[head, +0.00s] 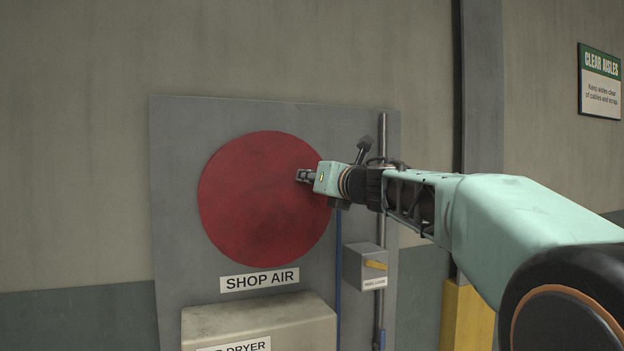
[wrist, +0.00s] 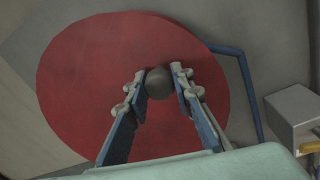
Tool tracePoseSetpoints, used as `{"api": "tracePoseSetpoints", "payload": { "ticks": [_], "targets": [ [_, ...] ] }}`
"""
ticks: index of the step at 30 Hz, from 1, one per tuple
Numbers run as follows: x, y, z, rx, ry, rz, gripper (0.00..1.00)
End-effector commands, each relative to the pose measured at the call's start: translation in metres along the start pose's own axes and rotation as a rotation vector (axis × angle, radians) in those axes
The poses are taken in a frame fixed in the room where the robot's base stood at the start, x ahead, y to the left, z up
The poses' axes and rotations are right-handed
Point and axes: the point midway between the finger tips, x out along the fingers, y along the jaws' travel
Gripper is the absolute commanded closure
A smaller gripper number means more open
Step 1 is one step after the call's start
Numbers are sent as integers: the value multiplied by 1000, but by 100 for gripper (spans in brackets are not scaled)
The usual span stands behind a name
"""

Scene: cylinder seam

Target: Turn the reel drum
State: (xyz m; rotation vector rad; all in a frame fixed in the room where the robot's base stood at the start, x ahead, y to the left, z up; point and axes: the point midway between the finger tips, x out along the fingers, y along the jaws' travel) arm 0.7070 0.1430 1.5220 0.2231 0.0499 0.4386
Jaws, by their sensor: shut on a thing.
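The reel drum is a large red disc (head: 255,205) on a grey wall panel in the head view. It fills much of the wrist view (wrist: 80,85). A dark round knob (wrist: 158,82) stands out from the disc in the wrist view. My gripper (head: 301,176) reaches in from the right, at the disc's right part. In the wrist view its two fingers (wrist: 158,88) are on either side of the knob and shut on it. In the head view the fingers hide the knob.
Below the disc are a SHOP AIR label (head: 260,279) and a beige dryer box (head: 255,325). At right are a small grey box with a yellow lever (head: 366,265), a vertical pipe (head: 382,135) and a blue hose (head: 338,260). A yellow post base (head: 466,315) stands further right.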

Motion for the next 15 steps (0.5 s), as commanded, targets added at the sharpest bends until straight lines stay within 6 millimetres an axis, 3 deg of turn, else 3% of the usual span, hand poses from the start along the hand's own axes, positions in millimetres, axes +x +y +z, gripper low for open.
{"api": "tracePoseSetpoints", "payload": {
  "ticks": [15],
  "targets": [
    [0,-16,-22,252,-10,3,100]
  ]
}}
